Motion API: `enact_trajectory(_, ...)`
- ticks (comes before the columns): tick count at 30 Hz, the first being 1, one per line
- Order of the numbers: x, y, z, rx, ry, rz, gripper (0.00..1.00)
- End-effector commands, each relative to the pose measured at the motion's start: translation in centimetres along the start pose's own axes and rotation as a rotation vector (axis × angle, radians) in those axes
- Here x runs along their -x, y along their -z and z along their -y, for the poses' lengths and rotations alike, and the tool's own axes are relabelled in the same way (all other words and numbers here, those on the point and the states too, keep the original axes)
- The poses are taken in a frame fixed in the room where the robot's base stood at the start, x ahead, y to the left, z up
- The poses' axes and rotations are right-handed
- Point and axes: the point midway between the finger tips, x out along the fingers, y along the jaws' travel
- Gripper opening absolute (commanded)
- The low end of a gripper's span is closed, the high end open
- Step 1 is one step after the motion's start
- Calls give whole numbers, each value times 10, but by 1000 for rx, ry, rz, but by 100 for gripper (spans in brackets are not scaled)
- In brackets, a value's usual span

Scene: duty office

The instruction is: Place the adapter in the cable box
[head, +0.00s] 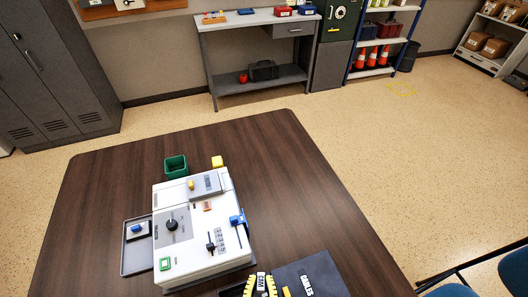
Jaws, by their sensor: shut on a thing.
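The cable box (312,277), dark with white lettering reading about "CABLES", is at the bottom edge of the head view and partly cut off. Just left of it is my gripper (261,285), seen only in part as dark and yellow finger-like pieces at the frame edge.
A white device (182,251) with knobs and a blue lever stands on the brown table (110,190). Left of it is a grey tray (131,264) holding a blue-topped piece (137,228). Behind are a green bin (176,167) and yellow block (217,161). The table's right side is clear.

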Motion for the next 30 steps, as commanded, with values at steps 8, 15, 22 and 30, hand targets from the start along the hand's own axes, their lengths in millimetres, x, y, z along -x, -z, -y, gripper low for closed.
enact_trajectory(8, 10, 32, -18, -10, -26, -3, 0)
enact_trajectory(15, 26, 78, -19, -9, -30, -3, 0)
enact_trajectory(22, 49, 147, -19, -10, -32, -5, 0)
enact_trajectory(30, 76, 226, -19, -9, -30, -4, 0)
